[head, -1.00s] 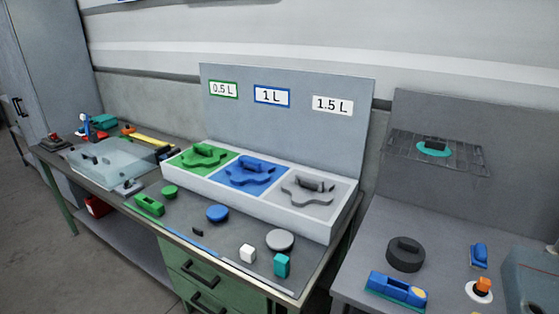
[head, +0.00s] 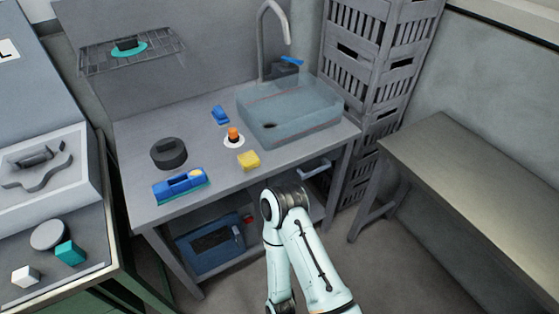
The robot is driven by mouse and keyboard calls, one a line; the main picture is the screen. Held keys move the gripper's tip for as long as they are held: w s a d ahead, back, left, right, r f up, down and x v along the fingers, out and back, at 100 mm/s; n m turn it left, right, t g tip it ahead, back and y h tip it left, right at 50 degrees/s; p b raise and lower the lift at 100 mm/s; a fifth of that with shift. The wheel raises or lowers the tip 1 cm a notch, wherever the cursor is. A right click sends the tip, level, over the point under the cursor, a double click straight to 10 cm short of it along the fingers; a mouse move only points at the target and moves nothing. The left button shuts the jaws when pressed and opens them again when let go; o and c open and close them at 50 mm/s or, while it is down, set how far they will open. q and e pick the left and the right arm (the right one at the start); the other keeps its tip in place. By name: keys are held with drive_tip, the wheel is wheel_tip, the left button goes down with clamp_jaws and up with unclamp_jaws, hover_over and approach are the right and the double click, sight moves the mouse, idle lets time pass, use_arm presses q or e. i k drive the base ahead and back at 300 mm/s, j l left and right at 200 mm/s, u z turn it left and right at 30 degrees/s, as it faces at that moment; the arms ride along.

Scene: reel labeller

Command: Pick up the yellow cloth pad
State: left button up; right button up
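A small yellow pad (head: 249,161) lies on the grey sink table (head: 137,129), near its front edge and in front of the clear sink basin. My arm reaches up from the bottom of the head view, its top joint just below the pad and in front of the table edge. I cannot tell which arm it is. No gripper fingers show in the view. Nothing touches the pad.
Near the pad are an orange-topped white piece (head: 233,138), a blue block (head: 220,115), a black round piece (head: 168,153) and a blue brush-like tool (head: 181,186). The sink basin (head: 290,113) and tap (head: 262,40) stand behind. Grey crates (head: 375,60) and a bare bench (head: 470,165) are right.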

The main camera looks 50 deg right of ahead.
sight(249, 161)
drive_tip(key=z, duration=1.35)
